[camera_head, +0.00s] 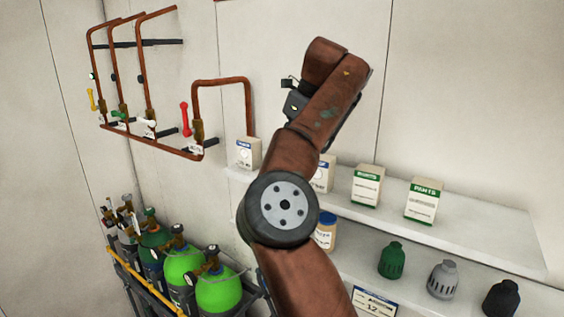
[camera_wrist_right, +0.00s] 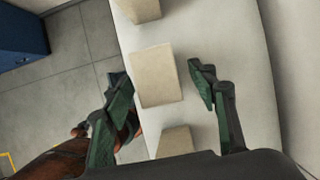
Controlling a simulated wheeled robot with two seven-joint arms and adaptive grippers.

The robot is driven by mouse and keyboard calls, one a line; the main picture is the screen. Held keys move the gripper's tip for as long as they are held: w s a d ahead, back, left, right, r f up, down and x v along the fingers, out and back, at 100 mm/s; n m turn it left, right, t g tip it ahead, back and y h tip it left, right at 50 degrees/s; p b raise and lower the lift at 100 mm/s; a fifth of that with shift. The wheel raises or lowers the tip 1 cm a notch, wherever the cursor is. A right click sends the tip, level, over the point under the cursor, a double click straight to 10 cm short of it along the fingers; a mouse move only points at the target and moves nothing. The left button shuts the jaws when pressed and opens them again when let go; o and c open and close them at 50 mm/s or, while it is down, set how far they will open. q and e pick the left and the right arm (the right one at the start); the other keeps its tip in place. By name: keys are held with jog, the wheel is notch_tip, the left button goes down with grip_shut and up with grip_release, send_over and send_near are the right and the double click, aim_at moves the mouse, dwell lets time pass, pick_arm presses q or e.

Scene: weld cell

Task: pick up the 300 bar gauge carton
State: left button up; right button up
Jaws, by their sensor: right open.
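Cartons stand on the upper shelf in the head view: a blue-marked one (camera_head: 248,153) at the left, another blue-marked one (camera_head: 323,173) partly hidden by my right arm, and two green-marked ones (camera_head: 367,186) (camera_head: 424,202). Their small print is unreadable, so I cannot tell which is the 300 bar gauge carton. In the right wrist view my right gripper (camera_wrist_right: 158,84) is open, its fingers on either side of a plain beige carton (camera_wrist_right: 155,76). Gaps show at both sides; depth is unclear. My left gripper is out of view.
The wrist view shows neighbouring cartons above (camera_wrist_right: 144,10) and below (camera_wrist_right: 175,141) on the white shelf (camera_wrist_right: 205,35). A lower shelf holds a jar (camera_head: 325,232) and green, grey and black caps (camera_head: 443,279). Gas cylinders (camera_head: 218,292) and copper pipes (camera_head: 222,82) are at left.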

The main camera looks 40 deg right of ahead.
jog(key=shift+x, duration=1.3)
jog(key=shift+r, duration=0.15)
jog(key=shift+c, duration=1.4)
jog(key=c, duration=1.1)
